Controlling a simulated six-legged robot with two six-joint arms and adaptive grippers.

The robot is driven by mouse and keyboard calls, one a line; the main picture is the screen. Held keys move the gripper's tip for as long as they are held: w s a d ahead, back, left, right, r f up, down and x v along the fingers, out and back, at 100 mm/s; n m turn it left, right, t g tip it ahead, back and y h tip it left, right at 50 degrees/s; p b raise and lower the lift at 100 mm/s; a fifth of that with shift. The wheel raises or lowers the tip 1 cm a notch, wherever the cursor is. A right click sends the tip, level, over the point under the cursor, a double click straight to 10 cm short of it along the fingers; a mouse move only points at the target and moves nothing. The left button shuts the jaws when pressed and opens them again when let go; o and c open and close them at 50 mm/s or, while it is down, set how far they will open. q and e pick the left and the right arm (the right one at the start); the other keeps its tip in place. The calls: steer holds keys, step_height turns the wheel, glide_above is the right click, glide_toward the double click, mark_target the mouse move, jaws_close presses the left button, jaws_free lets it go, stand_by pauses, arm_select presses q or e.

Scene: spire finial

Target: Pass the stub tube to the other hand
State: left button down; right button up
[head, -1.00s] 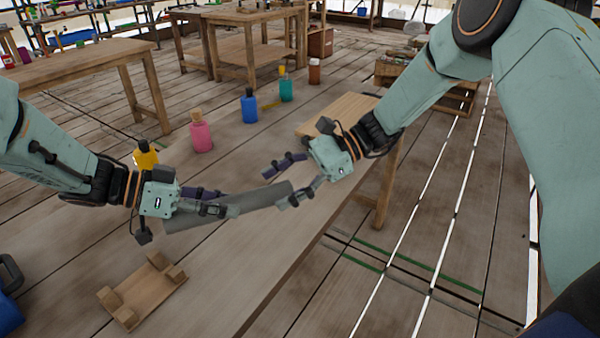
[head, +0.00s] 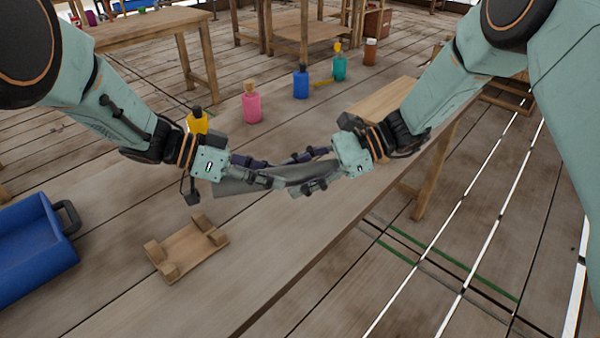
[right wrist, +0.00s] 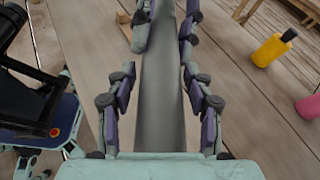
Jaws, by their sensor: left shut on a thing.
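The grey stub tube (head: 232,189) is held above the table, lying roughly crosswise between my two hands. My left gripper (head: 275,173) is shut on it, its fingers along the tube. My right gripper (head: 295,174) has come in from the right with its fingers on both sides of the tube's right end. In the right wrist view the tube (right wrist: 161,105) runs lengthwise between the right fingers, with narrow gaps on both sides. The left fingers show on the tube at the top of that view.
A wooden cradle with corner blocks (head: 187,250) lies on the table below. A blue bin (head: 35,250) is at the left. Yellow (head: 197,123), pink (head: 251,106), blue (head: 300,84) and teal (head: 340,66) bottles stand behind. A wooden board (head: 380,100) lies beyond the right gripper.

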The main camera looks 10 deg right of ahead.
jaws_close()
arm_select(q)
steer(key=c, duration=0.7)
jaws_free()
steer(key=shift+c, duration=0.2)
steer(key=v, duration=1.2)
steer(key=shift+w, duration=0.15)
